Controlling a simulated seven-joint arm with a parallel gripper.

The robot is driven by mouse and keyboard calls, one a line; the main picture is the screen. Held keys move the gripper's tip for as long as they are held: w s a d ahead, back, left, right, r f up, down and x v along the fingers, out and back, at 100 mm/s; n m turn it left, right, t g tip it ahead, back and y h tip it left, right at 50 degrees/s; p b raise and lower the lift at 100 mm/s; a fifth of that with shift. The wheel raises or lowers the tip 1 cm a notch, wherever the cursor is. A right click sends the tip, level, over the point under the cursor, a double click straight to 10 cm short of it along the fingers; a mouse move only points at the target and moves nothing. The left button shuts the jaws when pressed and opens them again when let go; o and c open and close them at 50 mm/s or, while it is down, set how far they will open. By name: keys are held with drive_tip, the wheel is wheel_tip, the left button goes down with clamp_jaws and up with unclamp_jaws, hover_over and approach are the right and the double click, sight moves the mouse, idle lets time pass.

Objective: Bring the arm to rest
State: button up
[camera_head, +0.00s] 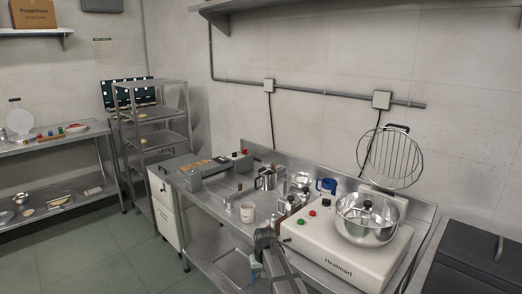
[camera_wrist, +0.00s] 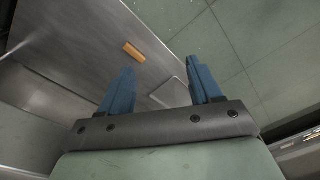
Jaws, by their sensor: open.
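My gripper (camera_head: 256,268) is low in the middle of the head view, at the front edge of the steel bench (camera_head: 222,218), beside the white mixer base. In the wrist view my gripper (camera_wrist: 163,74) shows two blue fingers set wide apart, with nothing between them. The fingers are over a grey metal surface (camera_wrist: 75,40) and the green tiled floor (camera_wrist: 255,35). Most of my arm is outside the head view.
A white mixer (camera_head: 330,242) with a steel bowl (camera_head: 367,222) stands close right of my gripper. An orange-brown block (camera_wrist: 133,51) lies below. Open floor (camera_head: 120,255) is at left.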

drive_tip(key=s+d+f+g, duration=0.1)
drive_tip(key=s+d+f, duration=0.3)
drive_tip(key=s+f, duration=0.3)
drive_tip(key=s+d+f+m+g, duration=0.1)
drive_tip(key=s+d+f, duration=0.2)
drive_tip(key=s+f, duration=0.45)
drive_tip(key=s+d+f+g, duration=0.1)
drive_tip(key=s+d+f, duration=0.3)
drive_tip(key=s+f, duration=0.3)
drive_tip(key=s+d+f+g, duration=0.1)
drive_tip(key=s+d+f, duration=0.1)
drive_tip(key=s, duration=0.8)
drive_tip(key=s+d+f+m+g, duration=0.1)
drive_tip(key=s+d+f+g, duration=0.1)
drive_tip(key=s, duration=0.9)
drive_tip(key=s+d+f+g, duration=0.1)
drive_tip(key=s+d+f, duration=0.1)
drive_tip(key=s, duration=0.8)
drive_tip(key=shift+s+f+h, duration=0.25)
drive_tip(key=shift+f+h, duration=0.05)
drive_tip(key=shift+f, duration=0.35)
